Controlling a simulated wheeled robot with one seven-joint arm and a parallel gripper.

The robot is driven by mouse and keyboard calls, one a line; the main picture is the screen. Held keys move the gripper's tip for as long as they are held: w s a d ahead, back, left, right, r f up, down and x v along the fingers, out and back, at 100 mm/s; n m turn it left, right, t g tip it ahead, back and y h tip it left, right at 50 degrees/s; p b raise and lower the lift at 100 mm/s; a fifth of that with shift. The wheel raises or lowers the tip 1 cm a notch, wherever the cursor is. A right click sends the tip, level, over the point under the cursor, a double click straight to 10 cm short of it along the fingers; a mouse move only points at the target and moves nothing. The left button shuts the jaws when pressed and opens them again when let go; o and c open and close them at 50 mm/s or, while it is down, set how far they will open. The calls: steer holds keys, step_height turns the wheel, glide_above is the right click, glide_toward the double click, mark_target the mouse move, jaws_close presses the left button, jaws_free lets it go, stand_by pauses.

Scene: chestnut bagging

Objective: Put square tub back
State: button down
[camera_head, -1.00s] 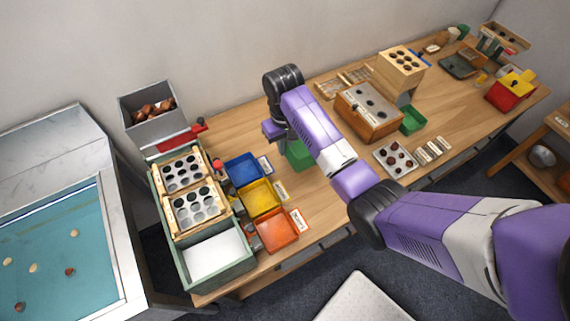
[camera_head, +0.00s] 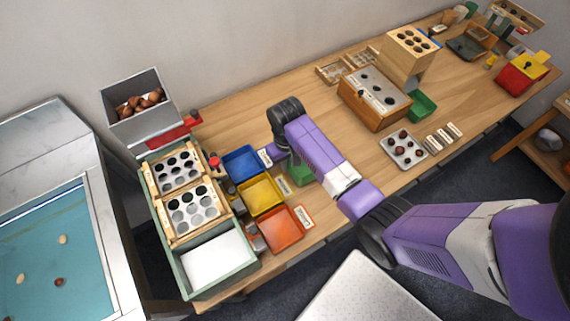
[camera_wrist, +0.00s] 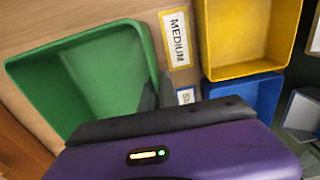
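A green square tub (camera_wrist: 95,75) fills the left of the wrist view and looks empty. My gripper's dark fingers (camera_wrist: 157,90) sit at its right wall, one on the inner side and one on the outer, and appear shut on that wall. In the head view the tub (camera_head: 300,174) is partly hidden behind my arm, to the right of the yellow bin. My gripper (camera_head: 284,158) is mostly hidden there too. I cannot tell how far the tub is above the table.
Blue (camera_head: 241,162), yellow (camera_head: 260,194) and orange (camera_head: 280,230) bins stand left of the tub, with labels beside them. A wooden box (camera_head: 372,108), another green tub (camera_head: 422,104) and a tray of chestnuts (camera_head: 403,150) are to the right. Bare table (camera_head: 240,120) lies behind my gripper.

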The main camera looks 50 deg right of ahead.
steer(key=shift+f, duration=0.2)
steer(key=c, duration=1.6)
jaws_free()
steer(key=shift+c, duration=0.2)
steer(key=shift+r, duration=0.1)
